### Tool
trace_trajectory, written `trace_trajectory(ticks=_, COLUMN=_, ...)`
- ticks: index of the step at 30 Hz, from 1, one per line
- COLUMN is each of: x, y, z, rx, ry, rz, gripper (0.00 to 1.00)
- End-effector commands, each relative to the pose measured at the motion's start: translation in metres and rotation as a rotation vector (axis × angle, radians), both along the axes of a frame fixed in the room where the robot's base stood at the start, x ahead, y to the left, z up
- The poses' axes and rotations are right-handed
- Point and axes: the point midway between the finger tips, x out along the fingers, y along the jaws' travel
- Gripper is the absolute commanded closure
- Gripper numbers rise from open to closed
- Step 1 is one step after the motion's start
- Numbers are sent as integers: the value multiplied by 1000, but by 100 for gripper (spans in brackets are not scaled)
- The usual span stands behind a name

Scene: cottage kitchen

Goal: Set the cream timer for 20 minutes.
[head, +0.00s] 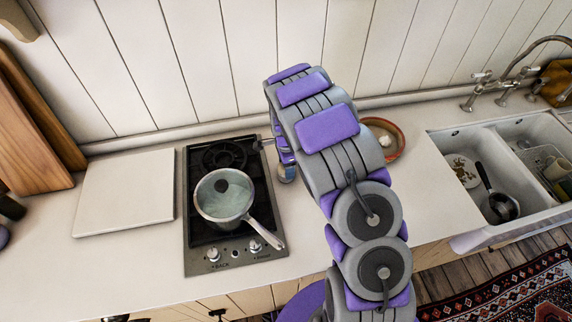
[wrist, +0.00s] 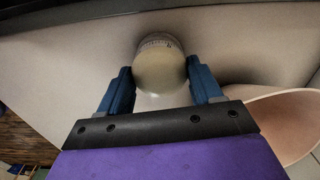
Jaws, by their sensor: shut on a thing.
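The cream timer (wrist: 160,73) is round and pale, with a band of scale marks along its far edge in the wrist view. The numbers are too small to read. My gripper (wrist: 161,82) is shut on the timer, with one blue finger on each side of it. In the head view my gripper (head: 287,171) is low over the counter just right of the hob, partly behind my arm. I cannot make out the timer in the head view.
A hob (head: 197,238) with a lidded pan (head: 224,194) stands left of my gripper, its handle pointing front right. A terracotta bowl (head: 398,134) is close on the right; it also shows in the wrist view (wrist: 290,130). A double sink (head: 478,138) lies farther right.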

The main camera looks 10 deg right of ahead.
Motion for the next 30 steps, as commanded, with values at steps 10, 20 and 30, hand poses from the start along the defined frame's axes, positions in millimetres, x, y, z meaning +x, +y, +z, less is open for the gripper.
trace_trajectory(ticks=10, x=0, y=0, z=0, rx=0, ry=0, rz=0, gripper=10)
trace_trajectory(ticks=20, x=1, y=0, z=4, rx=0, ry=-1, rz=0, gripper=9)
trace_trajectory(ticks=30, x=1, y=0, z=65, rx=-1, ry=-3, rz=0, gripper=9)
